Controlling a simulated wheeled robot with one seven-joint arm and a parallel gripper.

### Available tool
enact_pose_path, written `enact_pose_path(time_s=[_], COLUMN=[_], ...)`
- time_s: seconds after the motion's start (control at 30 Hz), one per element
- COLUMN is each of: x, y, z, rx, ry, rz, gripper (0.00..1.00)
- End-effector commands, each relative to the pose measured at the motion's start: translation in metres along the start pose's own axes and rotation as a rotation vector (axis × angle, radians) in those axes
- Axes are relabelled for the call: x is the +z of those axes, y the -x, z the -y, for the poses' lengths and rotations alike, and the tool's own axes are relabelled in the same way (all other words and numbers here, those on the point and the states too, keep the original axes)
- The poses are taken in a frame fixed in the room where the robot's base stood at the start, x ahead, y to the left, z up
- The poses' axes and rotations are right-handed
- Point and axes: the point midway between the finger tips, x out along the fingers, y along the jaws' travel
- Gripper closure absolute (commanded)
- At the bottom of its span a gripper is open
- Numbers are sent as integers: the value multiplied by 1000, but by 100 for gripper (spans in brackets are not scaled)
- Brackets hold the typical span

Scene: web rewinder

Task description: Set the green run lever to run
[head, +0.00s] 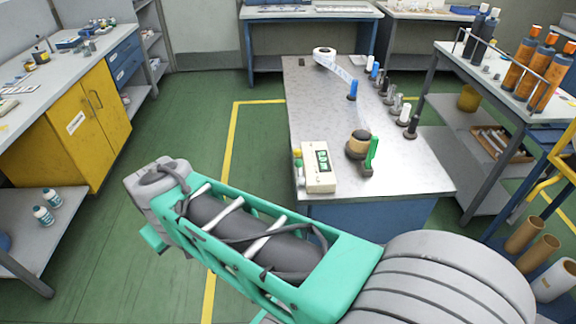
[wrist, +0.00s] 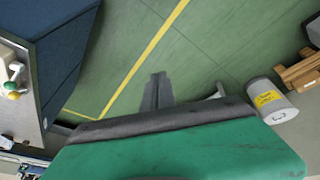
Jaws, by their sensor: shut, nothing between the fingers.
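The green run lever (head: 371,152) stands nearly upright, leaning slightly right, on a dark round base at the near end of the metal bench top. Yellow and green knobs on the box's left side also show at the left edge of the wrist view (wrist: 12,90). My gripper (wrist: 157,82) is shut and empty, over the green floor beside the bench's blue side. The lever is not in the wrist view. In the head view my gripper is hidden and only my arm shows.
Several spindles (head: 390,100) line the bench's right side, and a white roll (head: 324,56) is at the back. A yellow cabinet (head: 75,130) stands left. The floor between is clear.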

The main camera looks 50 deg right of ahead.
Motion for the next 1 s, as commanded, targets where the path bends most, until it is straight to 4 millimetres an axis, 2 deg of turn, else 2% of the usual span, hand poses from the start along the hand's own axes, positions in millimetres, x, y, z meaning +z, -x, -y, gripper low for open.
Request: enact_pose_path(time_s=[0.03,0.07,0.13,0.17,0.2,0.3,0.4,0.53,0.87,1.0], x=[-16,-28,-54,-61,-67,-65,-53,-42,-41,-37], y=[-25,-38,-69,-82,-98,-125,-135,-133,-130,-136], z=[-26,-49,-111,-140,-178,-260,-310,-337,-340,-350], rx=[66,123,284,361,463,687,831,907,915,914], ry=[11,27,84,116,162,288,392,460,468,466], rz=[5,6,34,60,108,280,460,596,613,614], gripper=[100,100,100,100,100,100,100,100,100,100])
